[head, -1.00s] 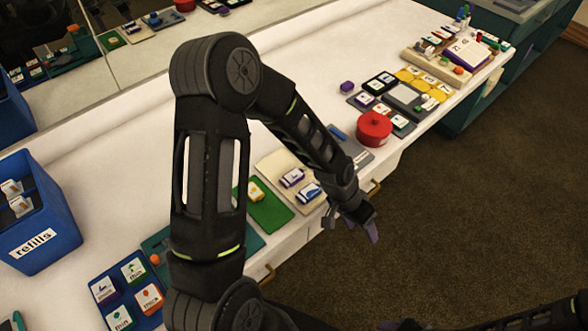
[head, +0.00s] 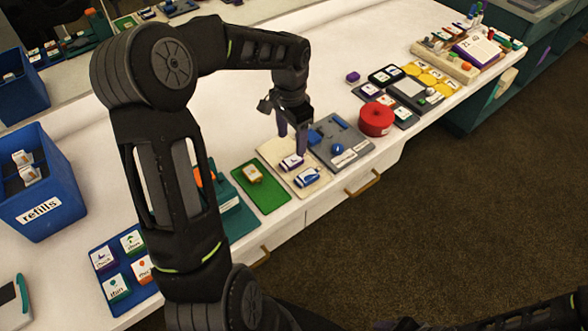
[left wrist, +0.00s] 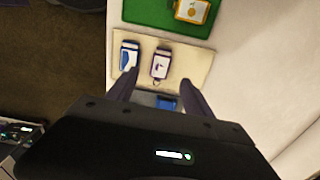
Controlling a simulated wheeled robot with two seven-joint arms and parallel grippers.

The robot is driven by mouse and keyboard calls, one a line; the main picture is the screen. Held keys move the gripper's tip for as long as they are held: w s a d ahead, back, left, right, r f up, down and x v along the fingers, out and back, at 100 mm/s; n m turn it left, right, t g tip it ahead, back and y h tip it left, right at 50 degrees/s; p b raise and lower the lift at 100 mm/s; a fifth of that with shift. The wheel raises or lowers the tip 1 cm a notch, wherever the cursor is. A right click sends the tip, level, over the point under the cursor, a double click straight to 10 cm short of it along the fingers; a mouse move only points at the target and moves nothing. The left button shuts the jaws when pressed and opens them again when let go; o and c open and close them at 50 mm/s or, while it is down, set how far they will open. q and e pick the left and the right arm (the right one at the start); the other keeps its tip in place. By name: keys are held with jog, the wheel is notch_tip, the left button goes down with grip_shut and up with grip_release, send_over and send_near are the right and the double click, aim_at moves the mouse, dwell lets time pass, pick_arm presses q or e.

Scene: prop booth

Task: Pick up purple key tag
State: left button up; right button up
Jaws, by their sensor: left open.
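The purple key tag (head: 291,162), with a white label, lies on a cream board (head: 277,148). It also shows in the left wrist view (left wrist: 161,63), with a small ring at its lower end. A blue key tag (head: 307,177) lies beside it on the same board, left of it in the left wrist view (left wrist: 129,56). My left gripper (head: 292,141) is open and empty above the board, fingers pointing down. In the left wrist view, its fingertips (left wrist: 160,77) are on either side of the purple tag's ring end. My right gripper is only a dark, unclear shape at the bottom edge.
A green mat (head: 262,190) with an orange-yellow tag (head: 252,172) lies left of the board. A grey tray (head: 349,157) with blue items is to the right, then a red pot (head: 376,118). A blue refills bin (head: 66,205) stands far left.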

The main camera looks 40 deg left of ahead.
aim_at(291, 161)
pick_arm(q)
jog(key=shift+s+a+r, duration=0.1)
jog(key=shift+s+a, duration=0.1)
jog(key=shift+a, duration=0.05)
jog(key=shift+a, duration=0.1)
jog(key=shift+f, duration=1.35)
jog(key=shift+d+f+p, duration=0.15)
jog(key=shift+f+p, duration=0.25)
jog(key=shift+f, duration=0.95)
jog(key=shift+d+f+p, duration=0.1)
jog(key=shift+f+p, duration=0.25)
jog(key=shift+f, duration=0.95)
grip_shut()
